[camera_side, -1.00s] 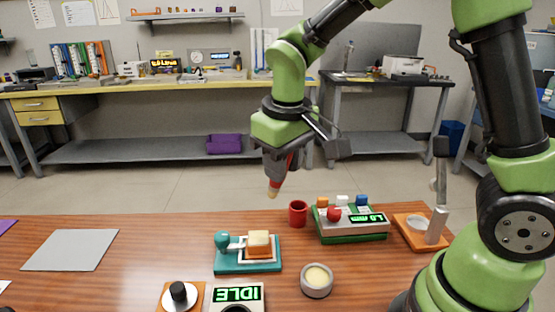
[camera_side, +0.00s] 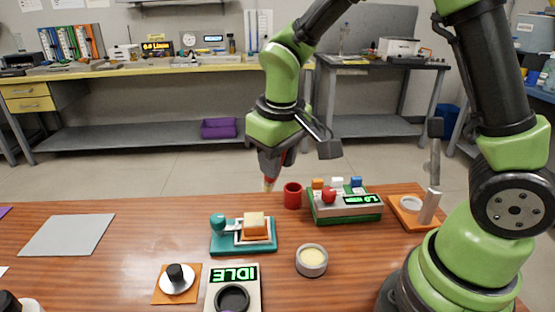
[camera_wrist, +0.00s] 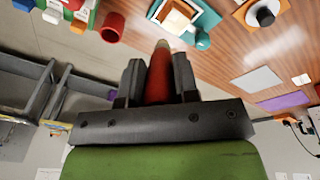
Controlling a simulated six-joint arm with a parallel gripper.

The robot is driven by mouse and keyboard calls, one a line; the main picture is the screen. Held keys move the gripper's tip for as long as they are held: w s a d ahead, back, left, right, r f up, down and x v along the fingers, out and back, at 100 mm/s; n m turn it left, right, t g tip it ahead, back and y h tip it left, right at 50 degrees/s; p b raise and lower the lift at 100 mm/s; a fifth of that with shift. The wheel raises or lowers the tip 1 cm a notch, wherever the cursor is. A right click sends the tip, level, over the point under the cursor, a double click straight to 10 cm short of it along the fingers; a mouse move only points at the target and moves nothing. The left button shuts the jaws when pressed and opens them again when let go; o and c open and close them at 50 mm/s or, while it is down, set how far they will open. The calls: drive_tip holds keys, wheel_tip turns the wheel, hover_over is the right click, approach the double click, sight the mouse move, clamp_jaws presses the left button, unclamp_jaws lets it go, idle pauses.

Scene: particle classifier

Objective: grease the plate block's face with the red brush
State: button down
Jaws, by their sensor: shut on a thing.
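My gripper (camera_side: 276,163) is shut on the red brush (camera_wrist: 159,75), which points tip-down with its tan tip (camera_side: 269,185) clear in the air. The tip appears left of the red cup (camera_side: 292,197) and above the table's far edge. What looks like the plate block (camera_side: 254,226), orange with a pale cream face, sits on a teal base (camera_side: 228,245) with a round teal knob. The brush is apart from the block. A grey round pot (camera_side: 311,263) with a pale yellow filling, perhaps the grease, stands right of the block.
A green device (camera_side: 345,217) with a red knob and coloured cubes stands right of the cup. An orange stand (camera_side: 405,218) with a lever is farther right. A dial (camera_side: 176,282) and an "IDLE" unit (camera_side: 246,292) are in front. A grey sheet (camera_side: 68,236) lies left.

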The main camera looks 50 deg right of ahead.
drive_tip(key=shift+w+a+f, duration=1.35)
drive_tip(key=shift+f, duration=2.5)
drive_tip(key=shift+s+d+r, duration=0.45)
drive_tip(key=shift+r, duration=0.9)
drive_tip(key=shift+s+d+r, duration=0.45)
drive_tip(key=shift+s+r, duration=0.05)
drive_tip(key=shift+r, duration=0.85)
drive_tip(key=shift+s+d+r, duration=0.45)
drive_tip(key=shift+r, duration=0.9)
